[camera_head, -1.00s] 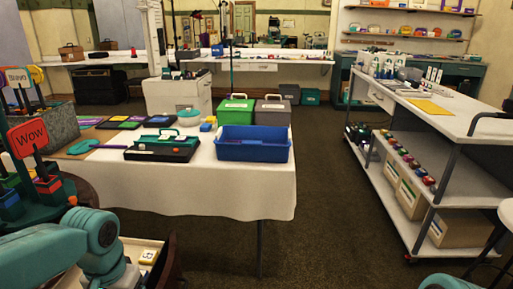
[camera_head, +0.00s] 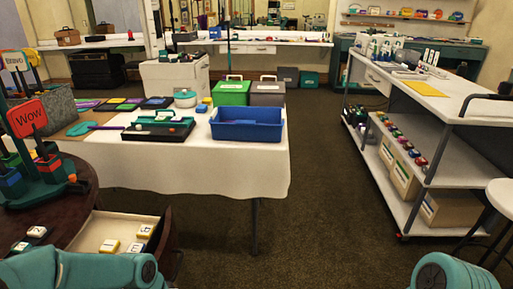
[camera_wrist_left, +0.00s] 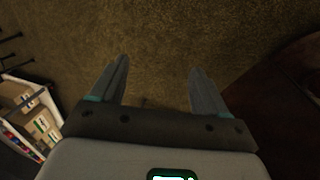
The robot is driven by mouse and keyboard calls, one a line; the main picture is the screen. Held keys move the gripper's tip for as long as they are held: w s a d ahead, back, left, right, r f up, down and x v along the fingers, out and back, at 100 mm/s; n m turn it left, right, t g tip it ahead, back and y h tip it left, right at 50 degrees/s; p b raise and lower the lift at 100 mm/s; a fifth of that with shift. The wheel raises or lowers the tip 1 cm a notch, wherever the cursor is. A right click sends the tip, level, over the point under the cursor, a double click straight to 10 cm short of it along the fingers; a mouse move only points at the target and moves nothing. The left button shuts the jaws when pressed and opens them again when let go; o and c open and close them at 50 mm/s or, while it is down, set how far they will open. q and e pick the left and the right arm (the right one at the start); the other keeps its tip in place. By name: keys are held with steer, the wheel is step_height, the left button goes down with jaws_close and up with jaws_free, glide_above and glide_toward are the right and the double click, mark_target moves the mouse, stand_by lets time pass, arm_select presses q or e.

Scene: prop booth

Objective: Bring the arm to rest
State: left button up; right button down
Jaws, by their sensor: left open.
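My left arm (camera_head: 80,270) shows as a teal link at the bottom left of the head view; its gripper is out of that view. In the left wrist view my left gripper (camera_wrist_left: 158,92) is open and empty, its two grey fingers apart above the brown carpet. Part of my right arm (camera_head: 455,274) shows at the bottom right of the head view; its gripper is not in view.
A dark round table (camera_head: 60,220) with red "Wow" sign (camera_head: 27,118) and open drawer (camera_head: 90,232) of lettered blocks stands at left. A white-clothed table (camera_head: 200,165) holds a blue bin (camera_head: 247,124). A white shelf cart (camera_head: 425,105) and stool (camera_head: 503,196) are at right. Carpet (camera_head: 325,195) between is clear.

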arm_select(q)
steer(key=s+d+f+n+h, duration=0.1)
steer(key=s+d+f+n, duration=0.1)
steer(key=s+d+f, duration=0.4)
steer(key=s+d+f+n+h, duration=0.1)
steer(key=s+f, duration=0.8)
steer(key=f, duration=0.2)
step_height(320, 180, up, 21)
steer(key=p, duration=2)
steer(key=shift+w+d+r+p, duration=0.15)
steer(key=shift+w+p, duration=0.25)
steer(key=shift+t, duration=0.3)
